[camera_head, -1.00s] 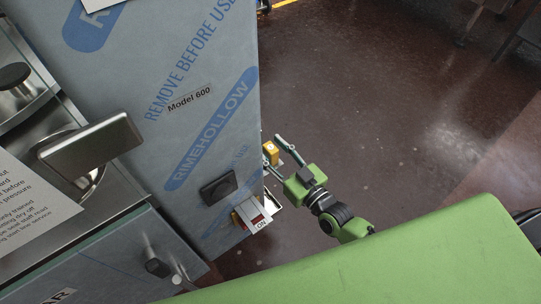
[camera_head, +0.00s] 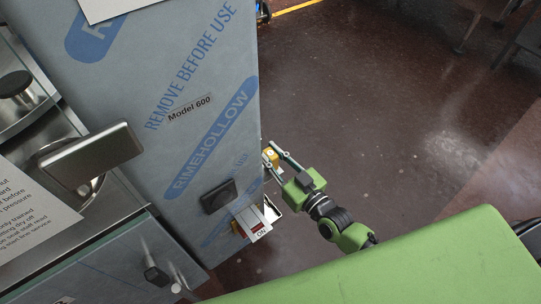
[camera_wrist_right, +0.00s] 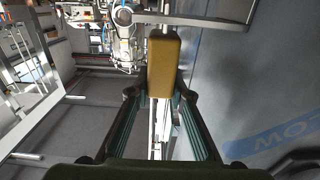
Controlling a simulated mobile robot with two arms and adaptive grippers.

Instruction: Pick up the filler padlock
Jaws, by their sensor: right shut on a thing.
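The padlock (camera_head: 268,155) is a small yellow block beside the right edge of the film-wrapped machine. My right gripper (camera_head: 273,161) is shut on it, with the fingers on either side. In the right wrist view the padlock (camera_wrist_right: 163,65) stands upright between the fingertips of my right gripper (camera_wrist_right: 160,95). Its shackle and whatever lies behind it are hard to make out. The film-wrapped machine (camera_head: 160,80) carries blue lettering and a "Model 600" label. My left gripper is in no view.
A metal lever (camera_head: 92,155) stands out at the left. The dark floor (camera_head: 380,100) to the right is open.

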